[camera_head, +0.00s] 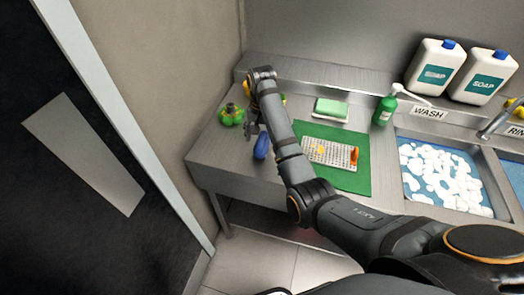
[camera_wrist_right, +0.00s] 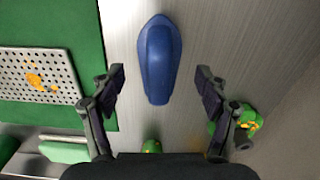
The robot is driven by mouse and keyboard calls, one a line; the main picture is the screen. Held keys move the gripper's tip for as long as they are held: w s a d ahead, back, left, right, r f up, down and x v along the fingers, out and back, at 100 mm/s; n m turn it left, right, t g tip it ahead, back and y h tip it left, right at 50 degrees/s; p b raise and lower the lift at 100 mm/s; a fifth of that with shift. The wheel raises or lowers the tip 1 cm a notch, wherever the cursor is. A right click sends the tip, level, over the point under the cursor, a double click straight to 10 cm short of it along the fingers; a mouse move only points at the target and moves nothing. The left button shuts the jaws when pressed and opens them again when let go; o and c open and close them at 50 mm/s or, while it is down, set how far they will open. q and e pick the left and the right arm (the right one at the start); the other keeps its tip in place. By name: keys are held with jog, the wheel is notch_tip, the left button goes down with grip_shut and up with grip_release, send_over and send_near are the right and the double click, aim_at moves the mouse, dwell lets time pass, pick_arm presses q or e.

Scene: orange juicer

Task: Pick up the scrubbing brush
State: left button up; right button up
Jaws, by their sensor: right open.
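The blue scrubbing brush (camera_head: 262,146) lies on the steel counter near its front left edge, left of the green mat. It also shows in the right wrist view (camera_wrist_right: 158,60), its long blue body pointing down the picture between the finger lines. My right gripper (camera_head: 253,127) is over the counter just behind the brush. In the wrist view its two fingers (camera_wrist_right: 160,80) are spread on either side of the brush's near end, with visible gaps, and nothing is gripped. The height between fingers and brush is hard to judge. My left gripper is not in view.
Green and yellow scrubbers (camera_head: 231,115) stand left of my gripper. A perforated tray (camera_head: 318,151) with an orange item lies on the green mat (camera_head: 348,180). A green sponge (camera_head: 331,109), a green bottle (camera_head: 383,110) and the wash sink (camera_head: 405,180) are to the right.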

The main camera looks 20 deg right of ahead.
jog(key=shift+f, duration=0.7)
jog(key=shift+s+r, duration=0.1)
jog(key=shift+c, duration=0.8)
jog(key=c, duration=1.1)
jog(key=shift+c, duration=0.2)
jog(key=shift+r, duration=0.1)
